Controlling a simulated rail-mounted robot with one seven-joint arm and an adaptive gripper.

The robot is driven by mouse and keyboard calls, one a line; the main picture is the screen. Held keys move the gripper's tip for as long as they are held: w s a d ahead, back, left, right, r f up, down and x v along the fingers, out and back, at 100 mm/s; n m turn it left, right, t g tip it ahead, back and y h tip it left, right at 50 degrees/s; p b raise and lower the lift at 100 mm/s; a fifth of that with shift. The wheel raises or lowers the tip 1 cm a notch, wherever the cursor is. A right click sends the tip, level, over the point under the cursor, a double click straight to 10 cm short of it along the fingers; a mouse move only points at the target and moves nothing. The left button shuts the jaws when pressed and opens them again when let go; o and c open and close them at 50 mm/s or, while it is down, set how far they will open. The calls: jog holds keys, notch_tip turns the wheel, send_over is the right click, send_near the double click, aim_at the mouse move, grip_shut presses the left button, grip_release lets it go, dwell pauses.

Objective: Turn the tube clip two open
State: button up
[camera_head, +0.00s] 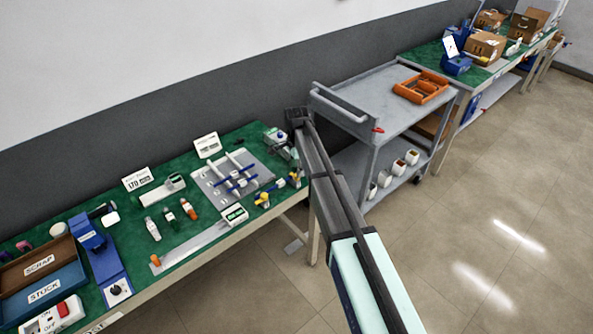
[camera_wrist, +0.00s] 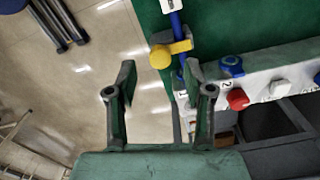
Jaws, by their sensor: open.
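A yellow clip (camera_wrist: 170,50) sits across a blue tube (camera_wrist: 177,22) at the edge of the green bench in the wrist view. Its rounded end points left, out over the floor. In the head view, yellow clips show at the bench's front edge, one nearer (camera_head: 263,198) and one farther (camera_head: 295,180). My gripper (camera_wrist: 158,76) is open and empty. Its two fingertips show just below the yellow clip in the picture, with the rounded end above the gap. I see no clear contact.
A grey strip (camera_wrist: 265,78) with blue (camera_wrist: 231,65), red (camera_wrist: 237,99) and white (camera_wrist: 279,89) knobs lies right of my fingers. A grey plate (camera_head: 212,184) with blue tubes lies on the bench. A grey cart (camera_head: 362,97) stands beyond my arm. Open floor lies to the right.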

aim_at(295, 175)
jog(key=shift+f+p, duration=0.35)
jog(key=shift+f, duration=1.25)
grip_shut()
